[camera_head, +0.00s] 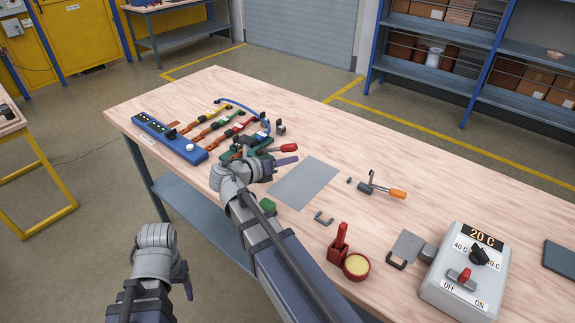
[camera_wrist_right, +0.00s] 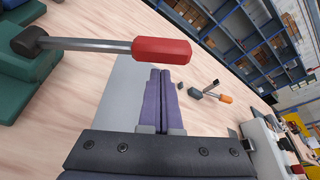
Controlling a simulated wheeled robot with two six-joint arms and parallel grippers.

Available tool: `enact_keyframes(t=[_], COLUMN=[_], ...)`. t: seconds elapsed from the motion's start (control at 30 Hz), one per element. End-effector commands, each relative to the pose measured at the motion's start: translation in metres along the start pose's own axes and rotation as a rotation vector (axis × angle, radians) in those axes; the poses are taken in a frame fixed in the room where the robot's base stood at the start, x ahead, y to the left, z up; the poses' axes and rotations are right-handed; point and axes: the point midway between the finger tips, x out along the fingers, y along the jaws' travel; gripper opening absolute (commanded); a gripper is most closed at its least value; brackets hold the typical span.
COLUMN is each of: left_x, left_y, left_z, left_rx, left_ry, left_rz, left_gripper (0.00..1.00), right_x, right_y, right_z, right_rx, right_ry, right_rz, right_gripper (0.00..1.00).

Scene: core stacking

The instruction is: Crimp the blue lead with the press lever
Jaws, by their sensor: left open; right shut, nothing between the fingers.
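The press is a green block (camera_head: 258,147) on the table, partly hidden by my right arm. Its lever has a red handle (camera_head: 281,148) that points right. In the right wrist view, the red handle (camera_wrist_right: 162,50) on its grey rod lies just beyond my fingertips, and the green base (camera_wrist_right: 28,72) is at left. My right gripper (camera_head: 288,162) is shut and empty beside the handle; its purple fingers (camera_wrist_right: 161,75) are together. The blue lead (camera_head: 243,105) arcs behind the press; its near end is partly hidden. My left gripper (camera_head: 187,283) is open, off the table's front edge.
A blue terminal block (camera_head: 165,135) with coloured leads stands left of the press. A grey plate (camera_head: 303,182), an orange-handled tool (camera_head: 385,190), a red tin (camera_head: 356,267) and a grey control box (camera_head: 465,272) are to the right. The table's far right is mostly clear.

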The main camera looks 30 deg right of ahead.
Motion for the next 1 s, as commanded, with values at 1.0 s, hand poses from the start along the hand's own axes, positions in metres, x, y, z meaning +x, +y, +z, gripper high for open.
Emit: enact_keyframes(t=[1.0], left_x=[-0.030], left_y=[-0.003], left_z=[0.002], left_rx=[0.000], left_ry=[0.000], left_rz=[0.000], left_gripper=[0.65], right_x=[-0.013], right_y=[-0.002], right_z=[0.038], right_rx=[-0.128], right_ry=[0.001], right_rz=[-0.044], right_gripper=[0.00])
